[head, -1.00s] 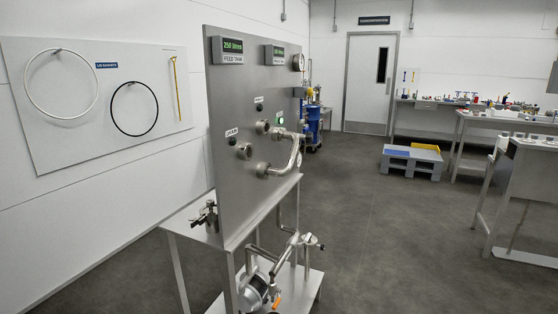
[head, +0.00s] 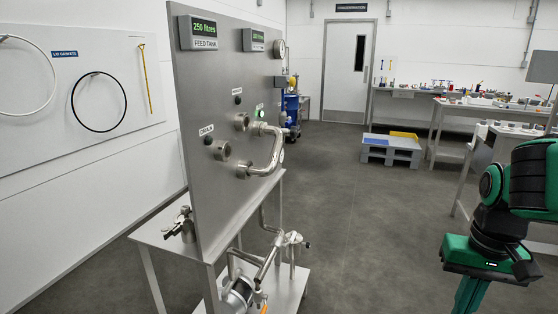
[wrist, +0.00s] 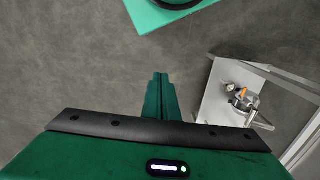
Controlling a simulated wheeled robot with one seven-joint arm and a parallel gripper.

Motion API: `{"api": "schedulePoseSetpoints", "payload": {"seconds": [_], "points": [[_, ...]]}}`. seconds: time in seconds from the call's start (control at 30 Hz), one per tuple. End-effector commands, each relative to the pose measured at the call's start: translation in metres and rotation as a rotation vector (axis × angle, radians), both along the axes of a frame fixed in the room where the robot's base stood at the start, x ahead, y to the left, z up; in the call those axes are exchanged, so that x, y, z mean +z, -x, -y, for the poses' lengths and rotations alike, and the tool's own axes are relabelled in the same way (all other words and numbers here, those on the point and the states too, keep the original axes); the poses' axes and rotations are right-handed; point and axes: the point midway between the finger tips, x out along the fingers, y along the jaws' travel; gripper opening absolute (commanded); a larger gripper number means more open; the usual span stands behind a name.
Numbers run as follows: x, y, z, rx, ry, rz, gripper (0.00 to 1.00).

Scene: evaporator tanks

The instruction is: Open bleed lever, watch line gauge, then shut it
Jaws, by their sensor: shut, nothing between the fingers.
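A small round gauge (head: 279,48) is at the upper far edge of the steel panel (head: 205,100); its reading is too small to tell. Below the panel, a valve with a small handle (head: 294,238) stands on the pipework; I cannot tell if it is the bleed lever or how it is set. An orange part (head: 264,308) shows by the pump, and also in the wrist view (wrist: 243,92). My gripper (head: 470,296) is at the lower right of the head view, well apart from the panel. In the wrist view its fingers (wrist: 160,78) are together and empty.
A bent steel pipe (head: 270,158) sticks out from the panel front, near a lit green light (head: 261,113). Two displays sit on top; one (head: 204,29) reads 250 litres. A pallet (head: 391,151) and workbenches stand at the back right. The grey floor between is clear.

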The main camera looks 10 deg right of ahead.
Motion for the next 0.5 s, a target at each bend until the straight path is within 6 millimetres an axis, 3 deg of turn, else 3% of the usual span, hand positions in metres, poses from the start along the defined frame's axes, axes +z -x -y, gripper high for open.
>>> {"api": "schedulePoseSetpoints", "payload": {"seconds": [0.5], "points": [[0.0, -0.0001, 0.0, 0.0, 0.0, 0.0, 0.02]]}}
